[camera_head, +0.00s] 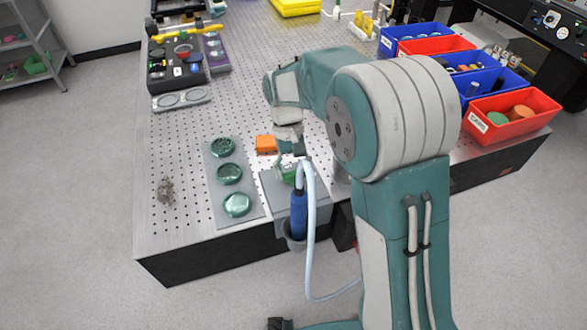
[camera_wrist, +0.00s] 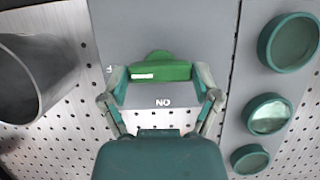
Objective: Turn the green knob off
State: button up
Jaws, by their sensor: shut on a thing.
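The green knob (camera_wrist: 165,69) sits on a grey panel (camera_wrist: 190,25) near the top middle of the wrist view, with a white mark on its left part. My gripper (camera_wrist: 160,80) has one finger on each side of the knob and is shut on it. The panel carries upside-down "ON" lettering (camera_wrist: 163,102) below the knob and a partly hidden letter to its left. In the head view, a little of the knob (camera_head: 289,178) shows under my gripper (camera_head: 292,163), above the grey panel at the table's front edge.
An orange block (camera_head: 265,144) lies behind the panel. A blue handle with a pale hose (camera_head: 298,215) stands in a holder at the front edge. A plate with green discs (camera_head: 229,174) lies to the left. Colored bins (camera_head: 514,115) stand at the right.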

jog(key=o, duration=1)
jog(key=shift+c, duration=0.2)
jog(key=shift+a, duration=0.1)
jog(key=v, duration=1.2)
jog(key=shift+w, duration=0.15)
jog(key=shift+f, duration=0.1)
